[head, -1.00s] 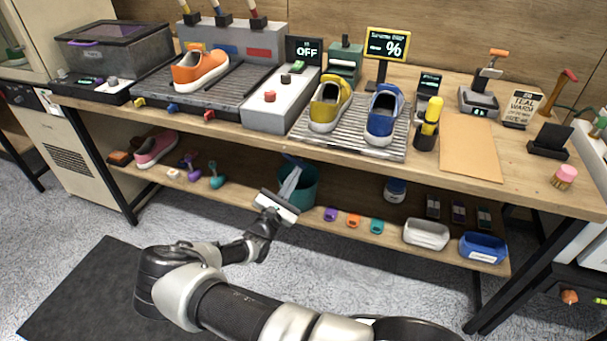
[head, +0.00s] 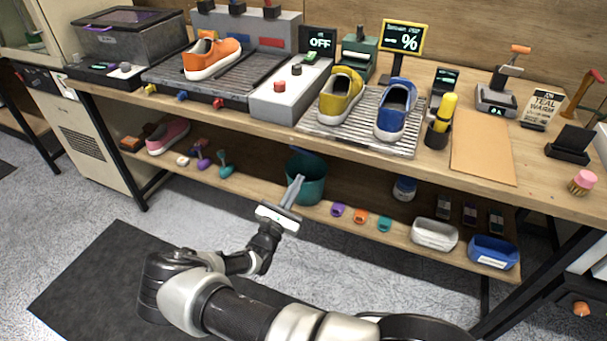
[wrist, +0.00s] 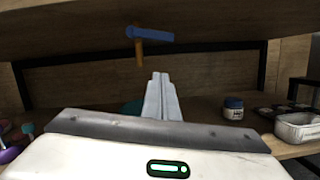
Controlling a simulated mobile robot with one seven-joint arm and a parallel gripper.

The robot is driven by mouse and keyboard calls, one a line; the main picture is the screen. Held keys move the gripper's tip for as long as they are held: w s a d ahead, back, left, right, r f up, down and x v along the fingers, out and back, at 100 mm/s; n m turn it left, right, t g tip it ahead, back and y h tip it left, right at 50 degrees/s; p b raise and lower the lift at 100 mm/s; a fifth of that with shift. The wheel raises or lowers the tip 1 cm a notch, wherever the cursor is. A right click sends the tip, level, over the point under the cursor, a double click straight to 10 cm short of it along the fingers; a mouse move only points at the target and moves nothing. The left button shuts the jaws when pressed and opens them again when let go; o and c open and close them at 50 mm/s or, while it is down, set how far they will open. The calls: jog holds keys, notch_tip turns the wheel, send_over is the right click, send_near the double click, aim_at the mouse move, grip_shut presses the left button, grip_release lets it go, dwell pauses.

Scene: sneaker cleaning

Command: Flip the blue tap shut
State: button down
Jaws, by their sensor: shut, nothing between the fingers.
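In the wrist view the blue tap's lever (wrist: 150,34) sits on a brass-coloured stem, under the tabletop edge, and points right.
An orange shoe (head: 212,58) stands on the grooved tray. A teal bucket (head: 309,185) stands on the lower shelf behind my fingers. The tabletop's front edge overhangs that shelf. The floor (head: 100,210) in front is open around a dark mat (head: 90,285).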

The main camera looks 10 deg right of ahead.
jog(key=v, duration=0.6)
jog(key=shift+s+p, duration=0.3)
